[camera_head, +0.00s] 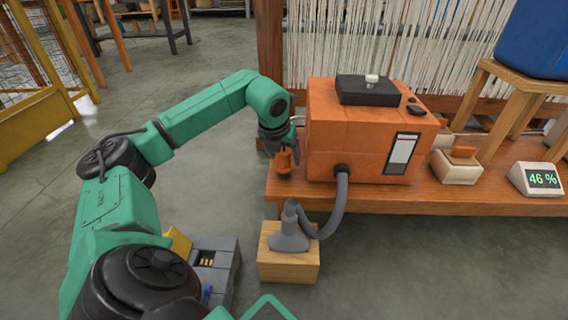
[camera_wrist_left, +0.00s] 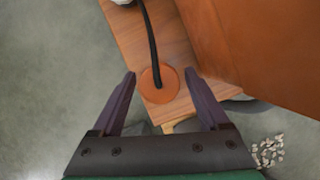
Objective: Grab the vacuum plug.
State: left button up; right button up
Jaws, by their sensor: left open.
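The vacuum plug, a small orange rounded piece (camera_head: 284,162), stands near the left end of the wooden bench, beside the orange vacuum box (camera_head: 345,150). In the left wrist view the plug (camera_wrist_left: 158,88) looks like an orange disc with a black cord running up from it. My left gripper (camera_head: 284,148) is right at the plug, its dark purple fingers partly hidden in the head view. In the wrist view my left gripper (camera_wrist_left: 160,74) is open, one finger on each side of the plug, with a gap showing at each side. My right gripper is not seen.
The vacuum box's wall stands close to the right of the plug. A grey hose (camera_head: 340,205) runs to a nozzle (camera_head: 289,235) on a wooden block (camera_head: 288,268). A display reading 46 % (camera_head: 540,179) sits at the far right.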

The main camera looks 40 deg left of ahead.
pick_arm(q)
grip_shut()
jog(key=shift+r, duration=0.1)
